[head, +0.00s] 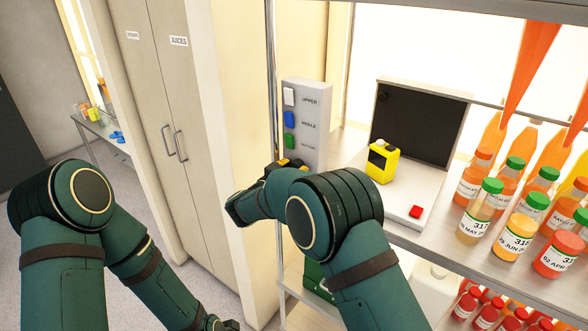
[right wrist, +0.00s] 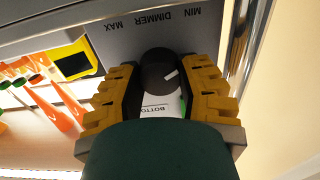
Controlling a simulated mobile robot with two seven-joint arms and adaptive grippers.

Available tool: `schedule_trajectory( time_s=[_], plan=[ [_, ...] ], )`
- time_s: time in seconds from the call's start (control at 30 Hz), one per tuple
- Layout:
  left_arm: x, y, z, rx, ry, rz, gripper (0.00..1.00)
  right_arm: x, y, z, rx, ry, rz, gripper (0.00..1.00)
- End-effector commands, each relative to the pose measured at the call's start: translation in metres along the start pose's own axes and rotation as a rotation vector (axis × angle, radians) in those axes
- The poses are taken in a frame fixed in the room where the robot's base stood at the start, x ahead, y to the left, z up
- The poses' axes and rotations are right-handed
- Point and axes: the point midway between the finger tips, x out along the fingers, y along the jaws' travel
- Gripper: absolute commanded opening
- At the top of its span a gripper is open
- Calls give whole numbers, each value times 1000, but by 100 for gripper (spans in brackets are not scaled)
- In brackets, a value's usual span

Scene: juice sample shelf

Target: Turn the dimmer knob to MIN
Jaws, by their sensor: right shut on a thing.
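The dimmer knob (right wrist: 155,66) is a dark round dial with a white pointer line, below the printed words MIN, DIMMER and MAX, which appear upside down. In the right wrist view MIN is at the right and MAX at the left. The pointer points right and slightly up, towards the MIN side. My right gripper (right wrist: 160,78) is shut on the knob, with a yellow-and-black finger on each side. My left gripper is out of view.
The panel carries a white switch, a blue switch (head: 290,119) and a green switch (head: 290,141). To the right stand a yellow device (head: 382,163), a red button (head: 416,212) and several juice bottles (head: 480,212). A tall cabinet (head: 185,75) is left of the panel.

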Motion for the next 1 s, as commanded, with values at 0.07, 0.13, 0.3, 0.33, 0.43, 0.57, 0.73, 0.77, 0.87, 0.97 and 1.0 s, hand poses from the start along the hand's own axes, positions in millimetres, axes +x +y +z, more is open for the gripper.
schedule_trajectory(
  time_s=[0.07, 0.13, 0.3, 0.33, 0.43, 0.57, 0.73, 0.77, 0.87, 0.97, 1.0],
  plan=[
    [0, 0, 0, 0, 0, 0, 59, 1, 0, -1, -10, 2, 1, 1],
    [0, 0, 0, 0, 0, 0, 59, 1, 0, -1, -18, 2, 1, 1],
    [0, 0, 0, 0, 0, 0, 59, 1, 0, -1, -24, 2, 1, 1],
    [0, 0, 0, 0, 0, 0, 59, 1, 0, -1, -24, 2, 1, 1],
    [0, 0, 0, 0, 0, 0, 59, 1, 0, -1, -23, 2, 1, 1],
    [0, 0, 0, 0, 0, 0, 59, 1, 0, -1, -23, 2, 1, 46],
    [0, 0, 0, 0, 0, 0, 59, 1, 0, -1, -22, 1, 1, 57],
    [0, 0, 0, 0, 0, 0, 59, 1, 0, -1, -23, 1, 1, 57],
    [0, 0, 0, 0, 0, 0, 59, 0, 0, -1, -23, 1, 0, 57],
    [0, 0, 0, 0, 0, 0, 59, -2, 0, 0, -23, 0, -1, 57],
    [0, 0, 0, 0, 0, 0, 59, -5, 0, 0, -23, 0, -1, 57]
  ],
)
